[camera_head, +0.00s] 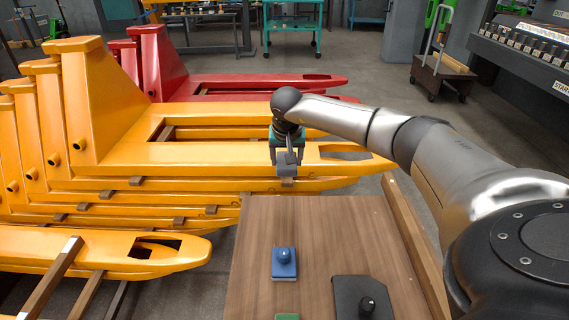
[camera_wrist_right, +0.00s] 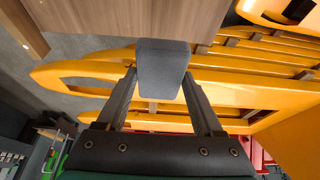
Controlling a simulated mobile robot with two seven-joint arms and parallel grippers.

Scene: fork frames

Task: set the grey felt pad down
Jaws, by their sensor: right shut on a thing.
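The grey felt pad (camera_head: 287,171) is a small dark grey block in the head view, held between the fingers of my right gripper (camera_head: 287,160). It hangs just beyond the far edge of the brown wooden table (camera_head: 330,225) in that picture, apart from the tabletop. In the right wrist view the pad (camera_wrist_right: 163,62) sits between the two fingertips (camera_wrist_right: 160,80), and its upper part overlaps the table's edge (camera_wrist_right: 120,18). My left gripper is not in view.
On the table are a blue block with a knob (camera_head: 284,265), a black plate with a knob (camera_head: 350,292) and a green piece (camera_head: 287,317) at the bottom edge. A wooden rail (camera_head: 415,240) runs along the right side. Stacked yellow forks (camera_head: 200,155) lie beyond; the far tabletop is clear.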

